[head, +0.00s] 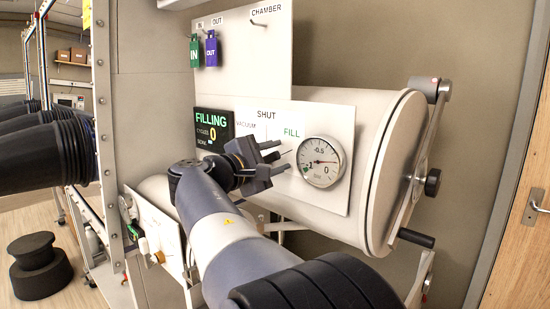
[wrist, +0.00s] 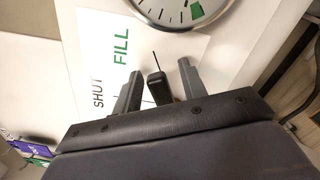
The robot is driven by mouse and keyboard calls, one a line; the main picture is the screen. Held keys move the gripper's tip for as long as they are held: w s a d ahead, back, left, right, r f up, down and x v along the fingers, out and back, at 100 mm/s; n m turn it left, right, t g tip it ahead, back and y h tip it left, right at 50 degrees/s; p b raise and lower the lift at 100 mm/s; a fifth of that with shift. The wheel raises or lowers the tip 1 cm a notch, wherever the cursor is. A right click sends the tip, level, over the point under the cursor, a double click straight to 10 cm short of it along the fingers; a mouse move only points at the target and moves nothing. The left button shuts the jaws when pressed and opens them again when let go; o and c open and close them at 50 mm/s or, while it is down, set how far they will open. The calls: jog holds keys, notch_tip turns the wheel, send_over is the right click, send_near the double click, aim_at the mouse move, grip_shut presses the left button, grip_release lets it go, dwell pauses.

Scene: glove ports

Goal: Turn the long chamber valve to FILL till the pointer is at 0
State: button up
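The chamber valve's dark handle (wrist: 158,88) sits between my gripper's fingers (wrist: 160,80) in the wrist view, with a gap on each side. Its thin pointer points toward the FILL side. In the head view my gripper (head: 273,158) is open at the panel (head: 335,120), below the SHUT and FILL labels, and hides most of the handle. The round gauge (head: 321,162) is just right of it; its needle appears to point right, toward the 0 end, but the exact reading is unclear. The gauge also shows in the wrist view (wrist: 180,8). The display (head: 212,128) reads FILLING, cycles 0.
The long chamber (head: 375,150) lies behind the panel, with a door clamp and crank (head: 418,238) at its right end. Green (head: 195,52) and blue (head: 211,50) tags hang above. Black gloves (head: 45,155) stick out at left. A black stool (head: 38,265) stands on the floor.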

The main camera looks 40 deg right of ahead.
jog(key=shift+a, duration=0.1)
jog(key=a, duration=1)
jog(key=shift+s+a+b, duration=0.35)
jog(key=shift+s+b, duration=0.05)
jog(key=shift+s, duration=0.05)
dwell(2.9)
